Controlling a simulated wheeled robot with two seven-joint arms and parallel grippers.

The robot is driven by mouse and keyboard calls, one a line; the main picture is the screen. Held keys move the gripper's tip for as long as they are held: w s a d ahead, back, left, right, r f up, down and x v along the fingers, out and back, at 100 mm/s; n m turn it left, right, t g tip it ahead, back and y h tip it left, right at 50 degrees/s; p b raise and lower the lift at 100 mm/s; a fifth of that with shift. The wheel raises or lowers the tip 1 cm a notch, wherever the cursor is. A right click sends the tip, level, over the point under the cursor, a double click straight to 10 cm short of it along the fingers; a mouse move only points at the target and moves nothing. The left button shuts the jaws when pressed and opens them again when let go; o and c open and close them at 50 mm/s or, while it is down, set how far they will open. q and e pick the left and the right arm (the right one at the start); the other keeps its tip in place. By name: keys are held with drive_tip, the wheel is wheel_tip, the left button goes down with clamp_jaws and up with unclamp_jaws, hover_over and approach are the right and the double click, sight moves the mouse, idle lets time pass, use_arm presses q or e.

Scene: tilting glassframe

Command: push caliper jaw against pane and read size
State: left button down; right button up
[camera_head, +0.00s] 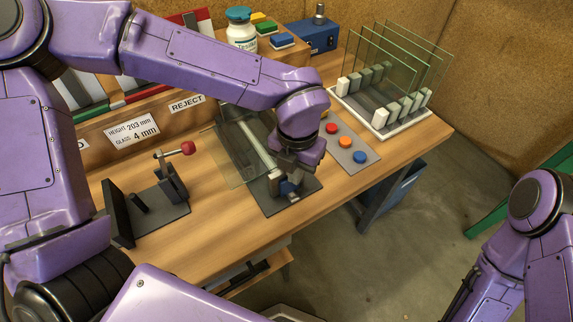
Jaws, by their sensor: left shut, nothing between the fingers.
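The caliper (262,152) is a dark plate with a pale silver bar, lying on the wooden bench. A clear glass pane (232,165) lies beside it on the left, partly over the plate. My left gripper (288,188) is shut and points down at the near end of the caliper. A small blue part and a metal block show right by its fingertips; the gripper hides much of the sliding jaw. I cannot tell whether the jaw touches the pane. No size reading is legible. My right arm is at the lower right, and its gripper is out of view.
A sign (133,131) reads height 203 mm, glass 4 mm. A clamp with a red knob (188,148) stands left. A button panel (346,143) and a rack (400,128) of upright panes stand right. A bottle (241,32) stands behind.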

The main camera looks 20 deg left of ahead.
use_arm(q)
drive_tip(key=shift+w+a+p, duration=0.9)
drive_tip(key=shift+w+a, duration=0.2)
drive_tip(key=shift+a, duration=0.3)
drive_tip(key=shift+w+a+p, duration=0.9)
drive_tip(key=shift+w+a, duration=0.15)
drive_tip(key=shift+a, duration=0.3)
idle(3.4)
drive_tip(key=shift+w, duration=0.15)
idle(0.4)
drive_tip(key=shift+s+d, duration=0.15)
drive_tip(key=shift+s, duration=0.15)
drive_tip(key=shift+d+r+p, duration=0.1)
drive_tip(key=shift+r+p, duration=0.1)
drive_tip(key=shift+p, duration=0.1)
wheel_tip(320, 180, up, 7)
drive_tip(key=p, duration=0.6)
drive_tip(key=shift+f, duration=0.2)
